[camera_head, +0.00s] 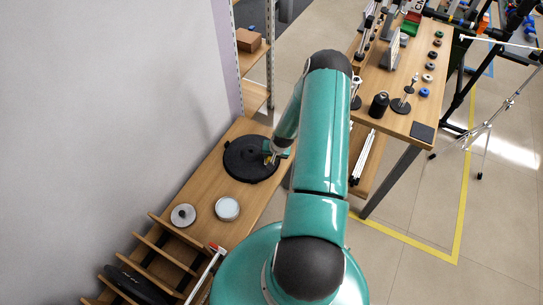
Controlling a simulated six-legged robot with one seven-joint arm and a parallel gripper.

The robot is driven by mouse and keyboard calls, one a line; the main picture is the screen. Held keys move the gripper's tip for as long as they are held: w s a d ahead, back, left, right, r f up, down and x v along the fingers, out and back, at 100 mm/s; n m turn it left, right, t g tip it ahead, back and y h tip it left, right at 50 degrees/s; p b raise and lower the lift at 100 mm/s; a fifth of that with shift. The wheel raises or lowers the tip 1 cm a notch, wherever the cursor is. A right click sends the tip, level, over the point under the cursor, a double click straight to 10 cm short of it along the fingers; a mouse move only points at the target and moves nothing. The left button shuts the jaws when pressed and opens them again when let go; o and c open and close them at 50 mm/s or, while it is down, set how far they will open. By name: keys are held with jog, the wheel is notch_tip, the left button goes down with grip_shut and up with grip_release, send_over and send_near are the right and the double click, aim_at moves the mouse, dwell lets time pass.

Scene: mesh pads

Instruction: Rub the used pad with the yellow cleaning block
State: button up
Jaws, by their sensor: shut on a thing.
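A round black pad (243,168) lies on the wooden bench to the left of my arm. My gripper (268,160) is over the right part of this pad. A small yellow patch, the cleaning block (266,160), shows at the fingertips, and my gripper is shut on it. The block looks very close to the pad's surface, but I cannot tell whether it touches. My wrist and fingers hide part of the block and the pad's right edge. No label marks this pad as the used one.
A grey disc (183,215) and a white round pad or dish (227,208) sit on the bench nearer to me. A slotted wooden rack (160,243) stands at the lower left. A grey wall borders the left. A second table (398,118) with several parts stands right.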

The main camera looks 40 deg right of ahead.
jog(key=shift+x, duration=0.75)
jog(key=shift+w+d, duration=0.3)
jog(key=shift+d, duration=0.65)
jog(key=shift+w+d, duration=0.25)
jog(key=shift+d, duration=0.65)
jog(key=shift+f, duration=0.1)
jog(key=shift+s+a+f, duration=0.1)
jog(key=shift+s+a, duration=0.1)
jog(key=shift+a, duration=0.6)
jog(key=shift+s+a+f, duration=0.1)
jog(key=shift+s+a, duration=0.15)
jog(key=shift+a, duration=0.55)
jog(key=shift+s+a, duration=0.2)
jog(key=shift+a, duration=0.35)
jog(key=shift+c, duration=0.7)
